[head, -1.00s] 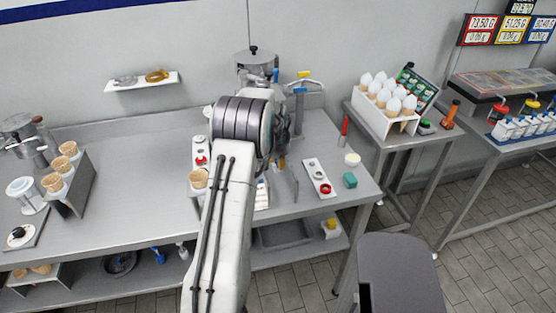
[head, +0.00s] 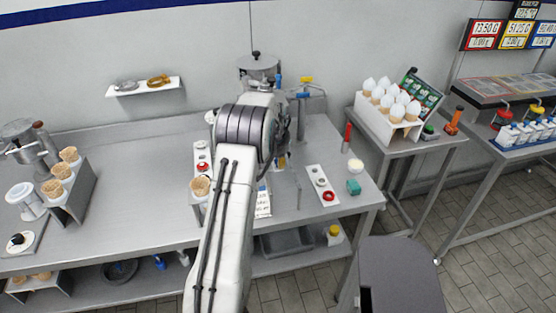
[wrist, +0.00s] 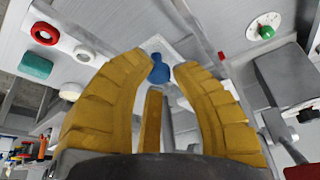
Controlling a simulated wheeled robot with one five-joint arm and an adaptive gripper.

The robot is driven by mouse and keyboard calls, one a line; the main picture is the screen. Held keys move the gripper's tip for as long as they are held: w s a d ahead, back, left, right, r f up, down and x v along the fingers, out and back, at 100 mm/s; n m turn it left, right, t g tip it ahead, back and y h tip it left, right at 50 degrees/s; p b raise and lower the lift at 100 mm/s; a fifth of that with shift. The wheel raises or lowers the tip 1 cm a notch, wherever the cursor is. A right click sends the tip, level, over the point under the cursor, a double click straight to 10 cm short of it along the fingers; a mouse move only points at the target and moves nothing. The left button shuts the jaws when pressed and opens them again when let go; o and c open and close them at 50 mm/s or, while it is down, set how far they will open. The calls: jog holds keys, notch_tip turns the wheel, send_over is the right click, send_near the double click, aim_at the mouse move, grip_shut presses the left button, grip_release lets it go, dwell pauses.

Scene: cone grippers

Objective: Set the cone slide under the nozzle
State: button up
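My gripper (wrist: 160,66) has yellow segmented fingers, with their tips apart. A blue knob-like part (wrist: 159,72) shows between the tips in the wrist view, in front of a pale metal plate; I cannot tell whether the fingers touch it. In the head view my arm hides most of the gripper, which is over the middle of the steel bench (head: 145,170). A thin grey upright part (head: 297,188) stands just right of it. I cannot clearly tell which part is the cone slide. The nozzle is not clearly identifiable; a metal machine (head: 259,68) stands behind my arm.
A white strip with a red ring (head: 328,195) and a teal block (head: 353,187) lie right of the gripper. A cone (head: 200,186) stands just left of my arm. More cones fill a holder (head: 78,192) at far left. Bench space between them is clear.

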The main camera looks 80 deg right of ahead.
jog(key=shift+o, duration=1.4)
jog(key=shift+d+f, duration=0.1)
jog(key=shift+d, duration=0.1)
jog(key=shift+o, duration=1)
jog(key=shift+a, duration=0.1)
jog(key=v, duration=1.2)
jog(key=shift+w, duration=0.1)
